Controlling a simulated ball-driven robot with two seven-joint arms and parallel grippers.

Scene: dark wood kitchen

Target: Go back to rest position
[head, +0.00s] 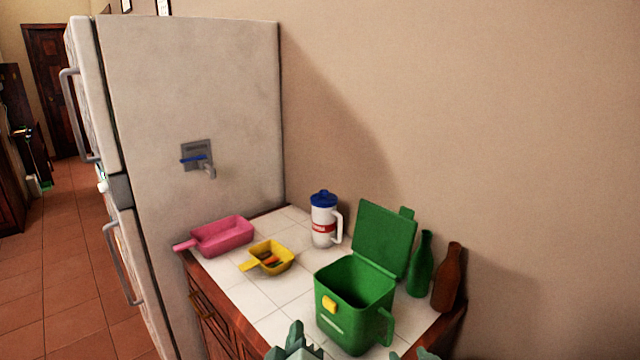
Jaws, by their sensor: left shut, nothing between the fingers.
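My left gripper (295,342) shows only its tip part at the bottom edge, in front of the counter and left of the green bin. It is shut and holds nothing. A small piece of my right gripper (422,354) shows at the bottom edge, right of the bin's base. Its fingers are mostly cut off, so I cannot tell if they are open. The green bin (340,318) stands on the white tiled counter (240,290) with its lid (384,240) raised at the back.
A pink pan (222,236), a yellow pan (270,258) with small items inside and a white jug (324,225) with a blue lid stand on the counter. A green bottle (421,268) and a brown bottle (447,280) stand right. The fridge (200,90) stands left; floor lies beyond.

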